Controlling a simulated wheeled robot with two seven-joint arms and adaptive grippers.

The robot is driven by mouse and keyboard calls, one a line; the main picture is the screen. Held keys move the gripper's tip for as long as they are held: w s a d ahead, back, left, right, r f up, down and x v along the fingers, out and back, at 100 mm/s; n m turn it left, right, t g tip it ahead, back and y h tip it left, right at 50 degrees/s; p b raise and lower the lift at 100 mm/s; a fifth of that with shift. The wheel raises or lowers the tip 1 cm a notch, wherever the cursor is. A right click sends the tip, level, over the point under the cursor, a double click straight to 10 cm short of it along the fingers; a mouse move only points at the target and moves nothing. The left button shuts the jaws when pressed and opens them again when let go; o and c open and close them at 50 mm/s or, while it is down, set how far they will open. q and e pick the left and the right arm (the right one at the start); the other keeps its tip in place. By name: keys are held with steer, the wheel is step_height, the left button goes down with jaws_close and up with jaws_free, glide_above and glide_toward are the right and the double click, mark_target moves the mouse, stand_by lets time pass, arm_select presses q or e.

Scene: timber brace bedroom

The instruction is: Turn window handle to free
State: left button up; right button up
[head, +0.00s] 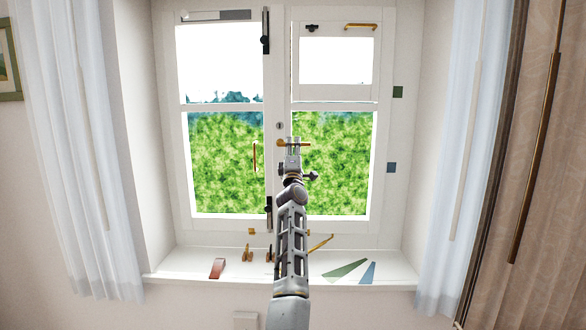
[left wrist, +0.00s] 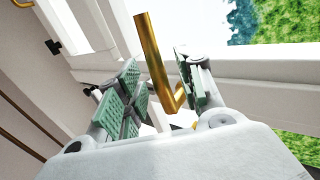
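The brass window handle (head: 304,144) sits on the middle upright of the white window and points right, roughly level, in the head view. My left gripper (head: 293,146) is in front of it and partly covers it. In the left wrist view the brass handle (left wrist: 152,62) runs between the two green-padded fingers of my left gripper (left wrist: 158,88). The fingers are apart, with a visible gap between the left pads and the handle. The right finger looks closer; I cannot tell whether it touches. My right gripper is not in view.
A vertical brass pull (head: 255,157) is on the left sash. Black fittings (head: 266,30) sit on the frame. The sill (head: 200,262) holds a red wedge (head: 217,268), small brass pieces, and green (head: 345,270) and blue (head: 368,272) pieces. Curtains (head: 75,150) hang at both sides.

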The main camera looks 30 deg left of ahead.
arm_select(q)
steer(key=v, duration=1)
steer(key=shift+f, duration=0.1)
stand_by(0.7)
